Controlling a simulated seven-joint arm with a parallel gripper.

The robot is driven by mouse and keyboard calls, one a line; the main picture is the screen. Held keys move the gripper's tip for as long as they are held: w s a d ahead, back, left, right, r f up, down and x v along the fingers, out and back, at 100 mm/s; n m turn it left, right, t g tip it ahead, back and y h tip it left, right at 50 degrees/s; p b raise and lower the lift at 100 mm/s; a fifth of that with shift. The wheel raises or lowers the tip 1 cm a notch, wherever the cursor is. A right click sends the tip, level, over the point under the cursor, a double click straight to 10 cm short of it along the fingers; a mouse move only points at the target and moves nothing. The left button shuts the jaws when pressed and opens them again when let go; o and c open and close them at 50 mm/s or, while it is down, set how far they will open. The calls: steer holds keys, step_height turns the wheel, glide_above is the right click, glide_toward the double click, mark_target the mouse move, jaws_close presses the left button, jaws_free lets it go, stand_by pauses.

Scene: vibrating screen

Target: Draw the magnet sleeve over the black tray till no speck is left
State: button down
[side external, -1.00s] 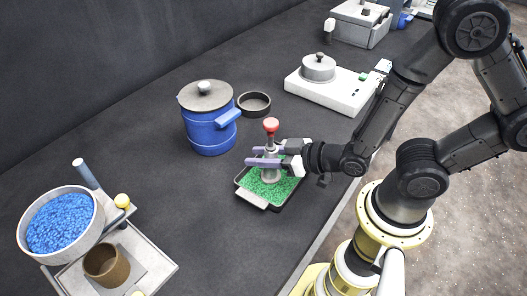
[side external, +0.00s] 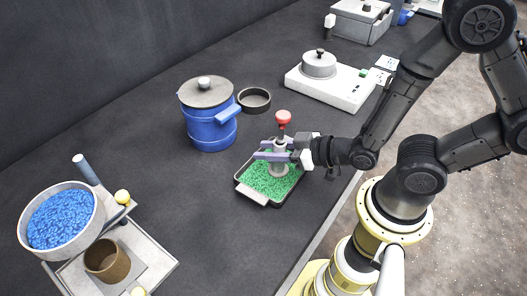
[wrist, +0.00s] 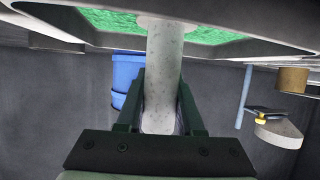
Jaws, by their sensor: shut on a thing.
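The magnet sleeve (side external: 279,169) is a pale grey upright cylinder with a red knob (side external: 283,117) on top. My gripper (side external: 271,151) is shut on it around its middle. The sleeve stands over the right, far part of the black tray (side external: 238,183), its foot at the green grains (side external: 262,184); I cannot tell whether it touches them. Green grains cover most of the tray floor; single dark specks are too small to make out. In the wrist view the sleeve (wrist: 162,80) shows small marks on its surface, between my fingers, with the tray's green (wrist: 110,20) beyond.
A blue lidded pot (side external: 209,124) and a dark shallow ring (side external: 254,100) stand behind the tray. At the left are a bowl of blue granules (side external: 60,217) and a brown cup (side external: 107,261). A white scale (side external: 330,91) stands at the back right. The front counter is clear.

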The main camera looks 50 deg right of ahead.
steer(key=shift+s+d, duration=0.25)
steer(key=shift+d, duration=0.55)
steer(key=shift+s+a, duration=0.15)
steer(key=shift+a, duration=2.35)
steer(key=shift+d, duration=2.5)
steer(key=shift+a, duration=2.4)
steer(key=shift+s+d, duration=0.25)
steer(key=shift+d, duration=0.55)
steer(key=shift+s+d, duration=0.25)
steer(key=shift+d, duration=0.6)
steer(key=shift+s+d, duration=0.25)
steer(key=shift+d, duration=0.55)
steer(key=shift+s+a, duration=0.1)
steer(key=shift+a, duration=2.45)
steer(key=shift+d, duration=2.6)
steer(key=shift+a+r, duration=0.1)
steer(key=shift+a, duration=2.55)
step_height(320, 180, up, 2)
steer(key=shift+d+r, duration=0.1)
steer(key=shift+d, duration=0.05)
steer(key=shift+r, duration=2.95)
